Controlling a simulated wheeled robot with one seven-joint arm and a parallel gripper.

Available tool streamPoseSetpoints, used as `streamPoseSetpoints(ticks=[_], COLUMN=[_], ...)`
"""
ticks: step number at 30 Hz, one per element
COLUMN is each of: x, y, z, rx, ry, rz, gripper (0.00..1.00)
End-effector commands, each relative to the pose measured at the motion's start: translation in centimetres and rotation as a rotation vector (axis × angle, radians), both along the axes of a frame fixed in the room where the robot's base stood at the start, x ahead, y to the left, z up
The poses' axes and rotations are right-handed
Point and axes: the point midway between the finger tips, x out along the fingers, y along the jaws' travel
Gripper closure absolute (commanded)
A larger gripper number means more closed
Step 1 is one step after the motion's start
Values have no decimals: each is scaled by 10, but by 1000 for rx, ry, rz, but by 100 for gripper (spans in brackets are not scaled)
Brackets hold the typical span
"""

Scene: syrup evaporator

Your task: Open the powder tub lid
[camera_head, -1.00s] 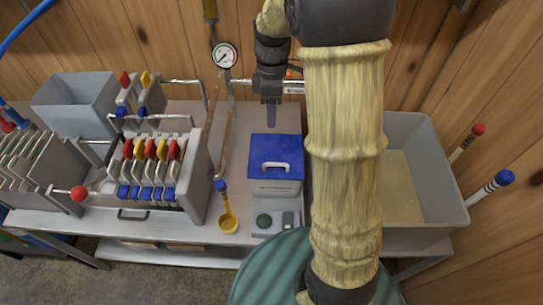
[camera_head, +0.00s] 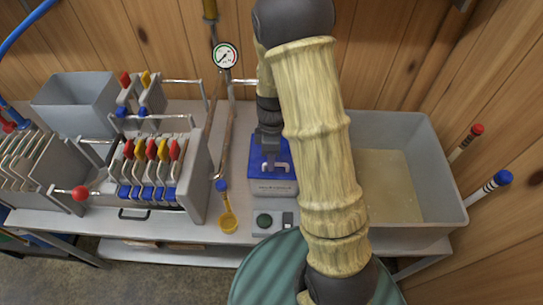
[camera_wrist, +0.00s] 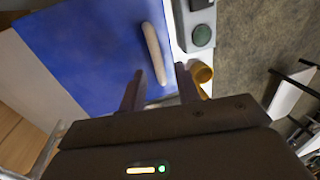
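The powder tub (camera_head: 273,187) is a grey-white box on the bench with a blue lid (camera_head: 256,160). The lid lies flat on the tub and carries a pale handle (camera_head: 274,168). My gripper (camera_head: 270,152) points down just over the lid at the handle and hides part of both. In the wrist view, the blue lid (camera_wrist: 80,55) fills the upper left. The pale handle (camera_wrist: 154,52) runs up from between the two dark fingertips (camera_wrist: 161,72). The fingers are apart, with gaps beside the handle; I cannot tell how far down they reach around it.
A scale with a green round pad (camera_head: 264,220) sits in front of the tub, and a yellow scoop (camera_head: 229,222) lies to its left. A filter press (camera_head: 155,165) stands further left. A large grey basin (camera_head: 438,160) is at right, partly behind my arm.

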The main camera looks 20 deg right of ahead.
Motion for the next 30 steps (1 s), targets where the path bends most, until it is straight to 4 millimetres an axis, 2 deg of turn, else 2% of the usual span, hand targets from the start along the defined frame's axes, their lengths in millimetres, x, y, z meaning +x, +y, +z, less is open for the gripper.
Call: streamPoseSetpoints(ticks=[8, 13, 30], x=[0, 0, 3], y=[0, 0, 6], z=[-1, -1, 6], rx=[0, 0, 11], ry=[0, -1, 28], rz=[0, 0, 15], gripper=[68, 100, 100])
